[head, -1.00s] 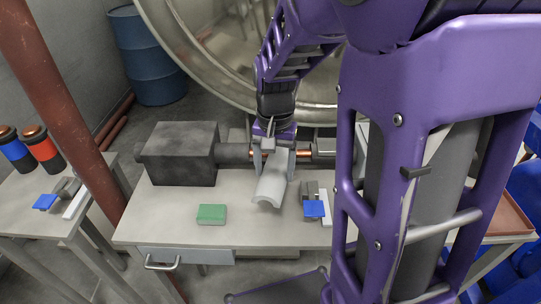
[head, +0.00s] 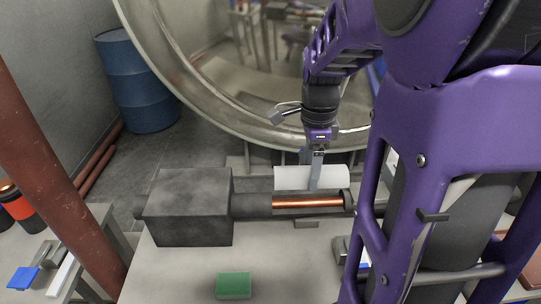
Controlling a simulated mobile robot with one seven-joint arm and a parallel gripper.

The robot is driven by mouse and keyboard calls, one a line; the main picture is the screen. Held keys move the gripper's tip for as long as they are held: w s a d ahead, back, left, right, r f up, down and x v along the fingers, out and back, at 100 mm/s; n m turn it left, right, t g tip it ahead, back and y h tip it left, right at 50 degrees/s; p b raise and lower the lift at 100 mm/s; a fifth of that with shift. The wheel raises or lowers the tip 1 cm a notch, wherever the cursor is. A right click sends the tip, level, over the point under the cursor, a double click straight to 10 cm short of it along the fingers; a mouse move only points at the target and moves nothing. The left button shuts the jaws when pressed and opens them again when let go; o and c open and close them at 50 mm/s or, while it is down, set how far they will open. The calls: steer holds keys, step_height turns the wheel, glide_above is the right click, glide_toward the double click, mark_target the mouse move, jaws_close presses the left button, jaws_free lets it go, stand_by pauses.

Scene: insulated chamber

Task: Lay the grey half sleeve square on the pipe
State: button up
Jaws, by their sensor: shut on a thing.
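The light grey half sleeve (head: 291,178) is in my gripper (head: 316,184), which is shut on it near its middle. The sleeve lies lengthwise, roughly parallel to the pipe (head: 252,204). It appears just above or behind the pipe's bare copper stretch (head: 307,201), which still shows along its front side. I cannot tell whether the sleeve touches the pipe. The far finger is mostly hidden behind the sleeve.
A dark grey block (head: 188,208) stands around the pipe's left end. A green block (head: 233,285) lies on the bench top (head: 180,275) in front. A large round metal rim (head: 190,100) curves behind. My own purple arm covers the right side.

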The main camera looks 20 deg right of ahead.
mark_target(307, 200)
step_height(307, 200, down, 8)
steer(key=shift+r+b, duration=0.15)
steer(key=shift+b, duration=0.55)
steer(key=o, duration=1.4)
steer(key=shift+f, duration=0.2)
step_height(307, 200, up, 12)
steer(key=shift+r+p, duration=0.2)
steer(key=shift+p, duration=1.05)
